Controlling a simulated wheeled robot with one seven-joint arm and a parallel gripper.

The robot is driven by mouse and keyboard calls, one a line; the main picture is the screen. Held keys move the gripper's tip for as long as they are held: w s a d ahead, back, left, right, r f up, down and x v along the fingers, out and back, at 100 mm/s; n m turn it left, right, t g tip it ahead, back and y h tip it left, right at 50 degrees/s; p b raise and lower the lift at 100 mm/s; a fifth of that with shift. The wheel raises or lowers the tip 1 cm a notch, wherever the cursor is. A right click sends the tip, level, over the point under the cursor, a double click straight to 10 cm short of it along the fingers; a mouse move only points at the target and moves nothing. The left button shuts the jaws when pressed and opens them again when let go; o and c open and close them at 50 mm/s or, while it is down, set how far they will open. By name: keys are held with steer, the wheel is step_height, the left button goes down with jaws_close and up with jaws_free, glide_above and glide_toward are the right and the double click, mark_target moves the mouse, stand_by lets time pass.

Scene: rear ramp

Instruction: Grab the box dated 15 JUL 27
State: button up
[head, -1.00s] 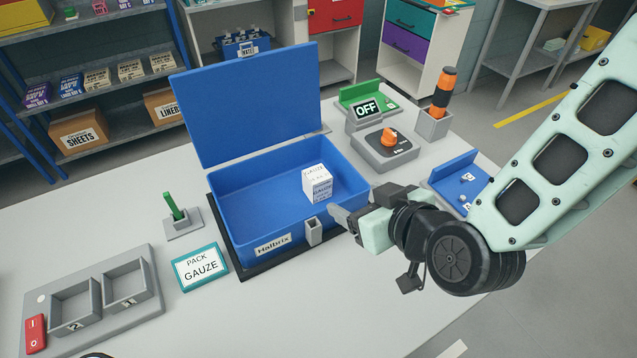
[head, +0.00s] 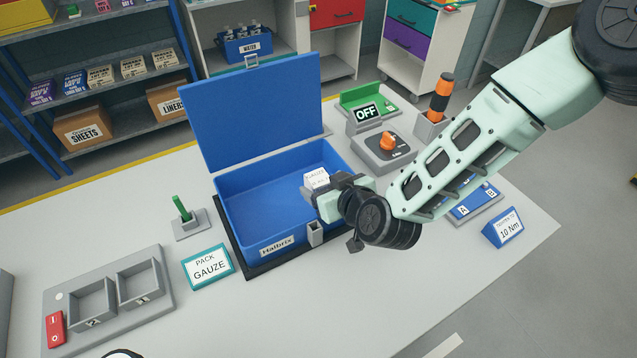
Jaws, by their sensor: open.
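A white box (head: 316,178) with dark print sits in the right part of an open blue case (head: 263,192) labelled Halbrix. Its print is too small to read a date. My gripper (head: 312,197) is over the case's right front part, just in front of the box in the picture, and hides the box's lower part. The jaws are open. I cannot tell whether the fingers touch the box or lie around it.
The case's raised lid (head: 253,112) stands behind it. A PACK GAUZE sign (head: 208,267) and a green peg on a stand (head: 183,210) are to the left. A grey unit with an orange knob (head: 388,145) is to the right.

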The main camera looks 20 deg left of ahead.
mark_target(321, 182)
steer(key=shift+p+x, duration=1.05)
steer(key=shift+x, duration=1.25)
steer(key=shift+w+d, duration=0.1)
steer(key=shift+d, duration=0.05)
steer(key=c, duration=1.1)
